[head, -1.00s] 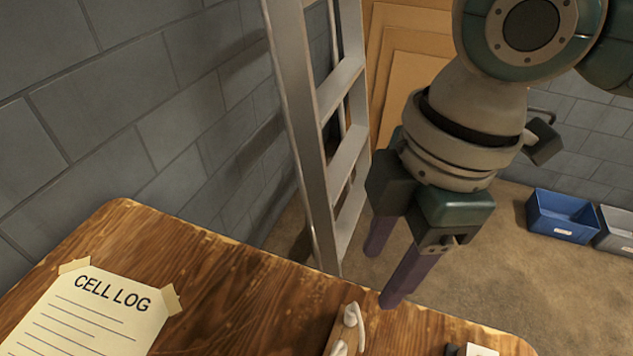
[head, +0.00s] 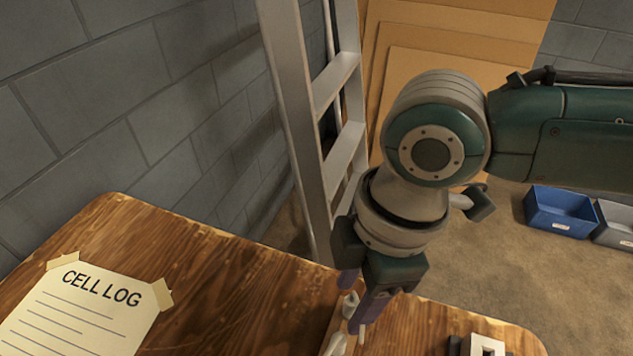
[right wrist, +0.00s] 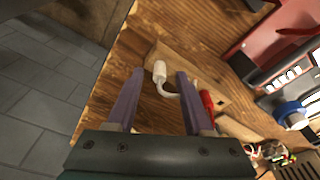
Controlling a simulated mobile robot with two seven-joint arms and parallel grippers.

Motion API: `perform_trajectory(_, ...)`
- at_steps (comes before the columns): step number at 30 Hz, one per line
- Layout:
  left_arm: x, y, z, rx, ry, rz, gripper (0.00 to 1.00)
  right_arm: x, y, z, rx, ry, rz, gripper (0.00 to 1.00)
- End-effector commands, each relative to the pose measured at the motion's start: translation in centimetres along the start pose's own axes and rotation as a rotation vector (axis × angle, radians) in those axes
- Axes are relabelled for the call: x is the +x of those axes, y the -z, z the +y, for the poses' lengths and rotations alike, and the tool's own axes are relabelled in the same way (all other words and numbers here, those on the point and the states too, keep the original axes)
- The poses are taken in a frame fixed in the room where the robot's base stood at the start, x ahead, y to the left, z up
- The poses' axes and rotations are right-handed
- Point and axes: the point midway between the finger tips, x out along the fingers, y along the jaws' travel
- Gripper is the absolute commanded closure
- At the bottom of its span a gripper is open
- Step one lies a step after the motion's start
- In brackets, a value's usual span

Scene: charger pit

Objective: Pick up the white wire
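The white wire (head: 349,304) shows in the head view at the table's far edge, on a narrow wooden block. In the right wrist view the white wire (right wrist: 159,72) has a thick rounded end and a thin bend running behind one finger. My right gripper (head: 355,303) is open and points down at the wire. In the right wrist view the gripper (right wrist: 158,80) has its purple fingers apart, with the wire's end showing between their tips. I cannot tell whether they touch it. My left gripper is not in view.
The wooden block (right wrist: 218,97) bears a red piece (right wrist: 207,101) beside the wire. A paper log (head: 85,310) is taped to the wooden table (head: 220,290). A metal ladder (head: 300,110) stands behind the table. A blue bin (head: 562,212) is on the floor at right.

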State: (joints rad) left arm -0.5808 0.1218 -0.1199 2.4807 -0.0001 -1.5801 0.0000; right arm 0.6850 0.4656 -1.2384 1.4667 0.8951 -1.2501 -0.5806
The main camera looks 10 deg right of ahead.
Motion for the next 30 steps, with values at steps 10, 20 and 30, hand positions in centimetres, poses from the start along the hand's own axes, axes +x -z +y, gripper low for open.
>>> perform_trajectory(10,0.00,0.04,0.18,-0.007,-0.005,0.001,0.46,-0.03,-0.02,0.02,0.001,0.000,0.000,0.89)
perform_trajectory(20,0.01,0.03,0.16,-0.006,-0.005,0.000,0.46,-0.04,-0.02,0.02,0.001,0.000,0.000,1.00)
perform_trajectory(30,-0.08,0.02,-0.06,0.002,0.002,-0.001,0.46,-0.26,0.01,0.04,0.001,-0.001,0.000,1.00)
